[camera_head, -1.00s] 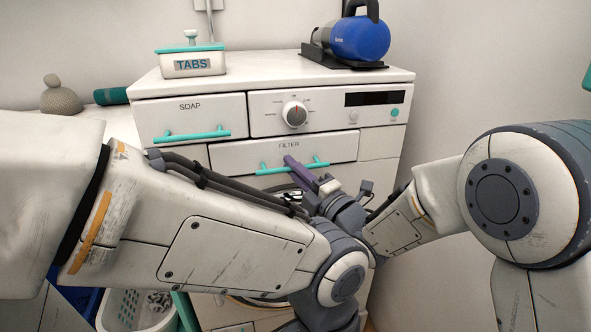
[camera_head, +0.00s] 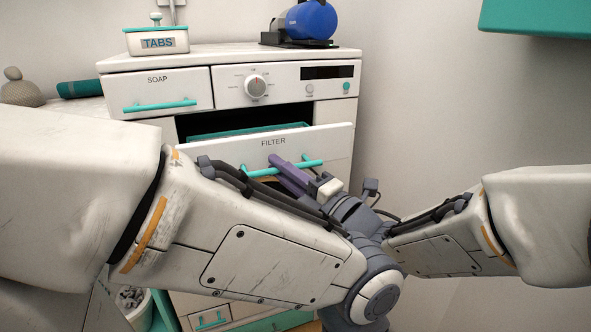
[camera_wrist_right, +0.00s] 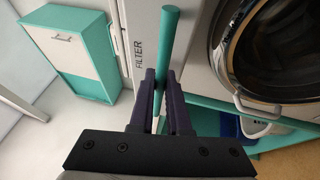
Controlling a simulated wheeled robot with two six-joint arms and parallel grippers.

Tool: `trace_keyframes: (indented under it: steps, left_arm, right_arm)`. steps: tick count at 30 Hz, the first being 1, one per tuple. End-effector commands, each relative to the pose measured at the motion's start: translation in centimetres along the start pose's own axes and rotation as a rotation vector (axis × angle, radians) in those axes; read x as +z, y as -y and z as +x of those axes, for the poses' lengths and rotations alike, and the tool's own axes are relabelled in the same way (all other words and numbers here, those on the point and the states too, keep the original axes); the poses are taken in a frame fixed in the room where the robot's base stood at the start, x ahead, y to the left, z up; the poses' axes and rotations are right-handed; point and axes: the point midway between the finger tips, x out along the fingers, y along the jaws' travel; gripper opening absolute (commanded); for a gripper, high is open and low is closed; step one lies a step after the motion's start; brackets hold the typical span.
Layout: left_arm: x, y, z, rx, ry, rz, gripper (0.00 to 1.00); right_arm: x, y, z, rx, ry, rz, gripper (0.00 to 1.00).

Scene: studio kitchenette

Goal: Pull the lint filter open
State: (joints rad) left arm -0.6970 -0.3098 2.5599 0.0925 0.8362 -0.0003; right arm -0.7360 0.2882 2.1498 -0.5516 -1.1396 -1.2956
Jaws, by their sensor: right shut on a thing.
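The lint filter drawer (camera_head: 325,143), with a white front marked FILTER, stands out from the machine, with a dark gap and a teal inner edge showing behind its front. Its teal bar handle (camera_head: 312,163) runs across the front. My right gripper (camera_head: 280,165) has purple fingers and is shut on this handle. In the right wrist view the handle (camera_wrist_right: 169,28) passes between the two fingers (camera_wrist_right: 161,82). My left arm crosses the lower left of the head view; its gripper is not visible.
The SOAP drawer (camera_head: 158,91) is shut, beside the control panel with its knob (camera_head: 256,87). In the wrist view, a round door (camera_wrist_right: 275,50) and a teal-sided cabinet (camera_wrist_right: 72,50) flank the drawer.

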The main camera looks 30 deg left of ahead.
Motion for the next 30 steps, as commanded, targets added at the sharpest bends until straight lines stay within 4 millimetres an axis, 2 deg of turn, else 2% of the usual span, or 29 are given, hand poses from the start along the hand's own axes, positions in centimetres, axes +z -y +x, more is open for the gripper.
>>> trace_keyframes:
  steps: [4, 14, 15, 16, 17, 26, 30]
  left_arm:
    - [0.0, 0.0, 0.2, 0.0, 0.0, 0.0, 0.5]
    - [0.0, 0.0, 0.2, 0.0, 0.0, 0.0, 0.5]
    - [0.0, 0.0, 0.2, 0.0, 0.0, 0.0, 0.5]
    - [0.0, 0.0, 0.2, 0.0, 0.0, 0.0, 0.5]
    - [0.0, 0.0, 0.2, 0.0, 0.0, 0.0, 0.5]
    - [0.0, 0.0, 0.2, 0.0, 0.0, 0.0, 0.5]
    - [0.0, 0.0, 0.1, 0.0, 0.0, 0.0, 0.5]
  right_arm:
    - [-0.7, 0.1, 0.0, -0.001, -0.009, 0.004, 0.0]
    - [-0.7, 0.0, 0.0, -0.002, -0.011, 0.004, 0.0]
    - [-0.7, 0.0, 0.0, -0.002, -0.011, 0.004, 0.3]
    - [-0.7, 0.0, 0.0, -0.001, -0.011, 0.004, 0.41]
    - [-0.7, 0.0, 0.0, -0.001, -0.011, 0.004, 0.45]
    - [-0.7, 0.0, 0.0, 0.0, -0.012, 0.003, 0.45]
    - [-0.7, -0.1, -1.2, -0.002, -0.011, 0.002, 0.45]
